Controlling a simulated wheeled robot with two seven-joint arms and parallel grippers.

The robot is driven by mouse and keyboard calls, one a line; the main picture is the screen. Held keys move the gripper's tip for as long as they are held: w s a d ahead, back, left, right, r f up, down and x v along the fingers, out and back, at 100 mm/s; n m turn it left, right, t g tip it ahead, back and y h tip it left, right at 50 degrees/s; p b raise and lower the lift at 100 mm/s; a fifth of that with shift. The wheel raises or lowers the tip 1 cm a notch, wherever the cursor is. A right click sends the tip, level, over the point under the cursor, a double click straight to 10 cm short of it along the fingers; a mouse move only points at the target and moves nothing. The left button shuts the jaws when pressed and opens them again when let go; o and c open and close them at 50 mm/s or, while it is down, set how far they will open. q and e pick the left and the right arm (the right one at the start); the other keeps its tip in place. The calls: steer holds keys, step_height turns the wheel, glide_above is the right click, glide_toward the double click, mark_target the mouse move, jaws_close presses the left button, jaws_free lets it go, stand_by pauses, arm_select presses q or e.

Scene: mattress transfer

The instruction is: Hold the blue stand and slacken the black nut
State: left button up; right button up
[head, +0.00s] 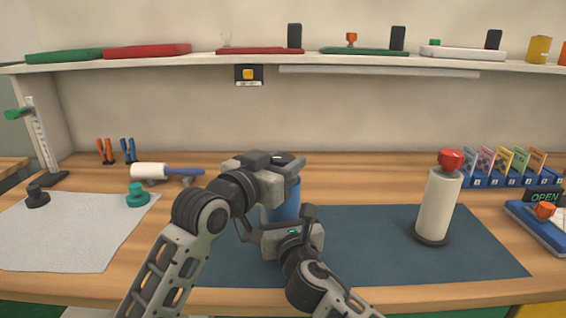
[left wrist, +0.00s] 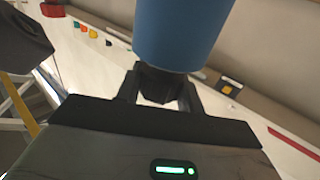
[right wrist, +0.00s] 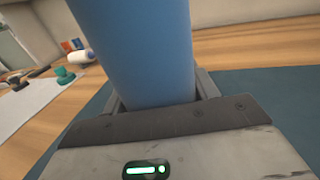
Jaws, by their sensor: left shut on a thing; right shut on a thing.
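The blue stand (head: 285,205) is upright on the dark blue mat, partly hidden behind my arms. My left gripper (head: 280,162) is at the top of the stand, shut on the black nut. In the left wrist view the dark nut (left wrist: 158,84) sits between the fingers, against the end of the blue stand (left wrist: 182,35). My right gripper (head: 280,226) is shut around the stand lower down. In the right wrist view the blue stand (right wrist: 140,50) fills the space between the fingers. The nut's threads are hidden.
A white roll (head: 437,205) with a red knob stands on the right of the mat (head: 370,250). A grey cloth (head: 75,235) with a black knob (head: 37,197) and a green knob (head: 137,195) lies at the left. A white-and-blue roller (head: 165,171) lies behind. A shelf runs above.

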mark_target(283, 157)
arm_select(q)
steer(key=shift+n+t+y, duration=1.1)
steer(key=shift+n+y, duration=0.4)
steer(key=shift+y, duration=0.6)
steer(key=o, duration=1)
step_height(283, 157, up, 10)
steer(key=shift+w+y, duration=0.1)
steer(key=shift+y, duration=0.2)
